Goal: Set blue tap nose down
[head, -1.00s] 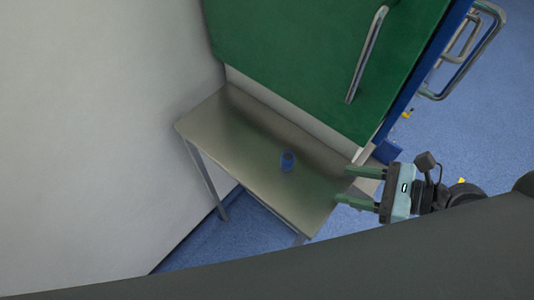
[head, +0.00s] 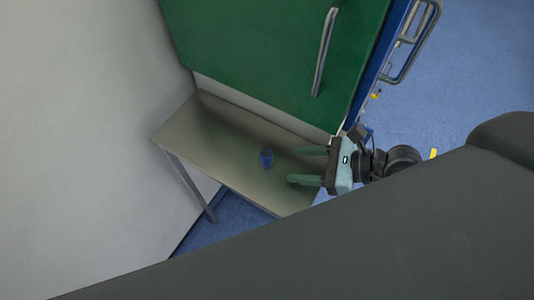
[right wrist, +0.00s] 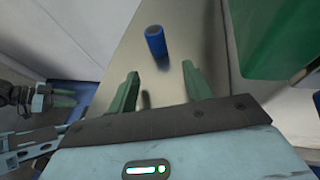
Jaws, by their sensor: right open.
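The blue tap (head: 265,158) is a small blue cylinder on the grey table (head: 225,140). In the right wrist view the tap (right wrist: 156,41) seems to stand on end, just beyond the fingertips; which end is its nose I cannot tell. My right gripper (head: 290,166) is open and empty, with its green fingers pointing at the tap from the right, and a short gap remains between them. The right gripper (right wrist: 160,72) also shows in its wrist view, with the tap between the finger lines. My left gripper (right wrist: 62,98) shows small at the left edge of the wrist view.
A white wall (head: 80,120) runs along the table's left side. A green panel (head: 260,60) with a metal handle (head: 325,50) rises behind the table. The tabletop around the tap is clear.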

